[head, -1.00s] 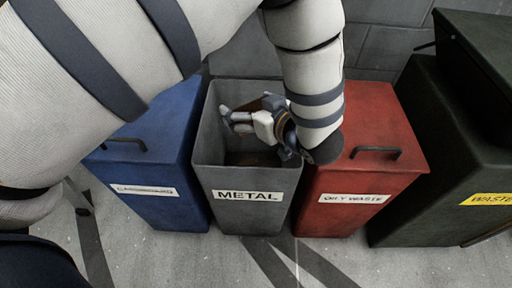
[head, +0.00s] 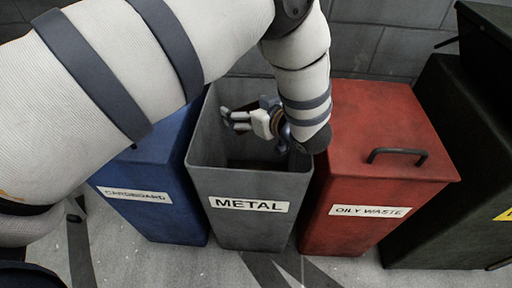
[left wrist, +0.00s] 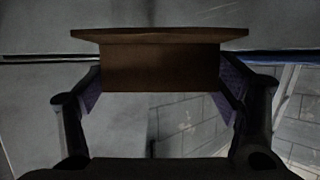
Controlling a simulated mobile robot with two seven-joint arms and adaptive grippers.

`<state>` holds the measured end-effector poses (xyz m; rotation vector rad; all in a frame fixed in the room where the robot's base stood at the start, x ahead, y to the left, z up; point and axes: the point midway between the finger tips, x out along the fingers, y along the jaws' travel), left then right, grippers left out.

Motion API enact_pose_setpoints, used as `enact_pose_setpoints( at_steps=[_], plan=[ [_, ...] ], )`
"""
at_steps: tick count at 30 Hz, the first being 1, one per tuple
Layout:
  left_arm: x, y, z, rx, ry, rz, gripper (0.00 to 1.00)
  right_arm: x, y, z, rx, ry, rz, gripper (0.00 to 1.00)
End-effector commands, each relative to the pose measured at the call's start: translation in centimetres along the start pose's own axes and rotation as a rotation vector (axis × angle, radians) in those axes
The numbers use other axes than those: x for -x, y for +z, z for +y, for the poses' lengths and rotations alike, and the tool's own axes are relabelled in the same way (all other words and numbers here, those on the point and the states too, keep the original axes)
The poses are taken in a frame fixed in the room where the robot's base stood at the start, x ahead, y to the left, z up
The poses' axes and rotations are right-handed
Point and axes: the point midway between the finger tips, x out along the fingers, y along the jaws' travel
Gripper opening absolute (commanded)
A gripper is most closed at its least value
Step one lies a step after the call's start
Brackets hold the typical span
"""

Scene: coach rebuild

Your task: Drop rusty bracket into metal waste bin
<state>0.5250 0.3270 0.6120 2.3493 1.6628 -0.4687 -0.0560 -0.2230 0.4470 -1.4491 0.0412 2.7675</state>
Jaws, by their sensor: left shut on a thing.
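The grey metal waste bin (head: 208,165) stands open-topped in the middle of the head view, with a METAL label on its front. My left arm reaches over from the left and bends down, so my left gripper (head: 228,119) is over or within the bin's opening. In the left wrist view, the rusty bracket (left wrist: 160,66), brown with a flat wide edge, sits between the two fingers of my left gripper (left wrist: 160,92), which is shut on it. In the head view I cannot make out the bracket. My right gripper is not in view.
A blue cardboard bin (head: 165,185) stands left of the metal bin, partly behind my arm. A red oily waste bin (head: 375,185) with a lid and handle stands close on the right. A dark bin (head: 440,170) stands further right. A grey block wall (head: 372,50) is behind.

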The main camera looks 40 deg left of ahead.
Motion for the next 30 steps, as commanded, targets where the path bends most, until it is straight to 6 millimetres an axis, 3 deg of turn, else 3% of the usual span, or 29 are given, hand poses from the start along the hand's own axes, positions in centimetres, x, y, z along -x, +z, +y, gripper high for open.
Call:
enact_pose_setpoints(
  at_steps=[2,3,5,17,30],
  plan=[
    [0.1,-0.2,0.0,0.002,0.001,0.002,0.46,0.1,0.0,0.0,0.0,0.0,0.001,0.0],
    [0.1,-0.2,0.0,0.002,0.001,0.002,0.89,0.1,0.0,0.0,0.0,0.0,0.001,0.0],
    [0.1,-0.2,0.0,0.002,0.001,0.002,1.0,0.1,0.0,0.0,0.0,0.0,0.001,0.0],
    [0.6,-0.1,0.1,0.001,0.002,-0.001,1.0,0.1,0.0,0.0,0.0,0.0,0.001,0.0],
    [10.8,-0.1,0.1,0.001,0.002,0.001,1.0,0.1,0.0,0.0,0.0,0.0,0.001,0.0]
  ],
)
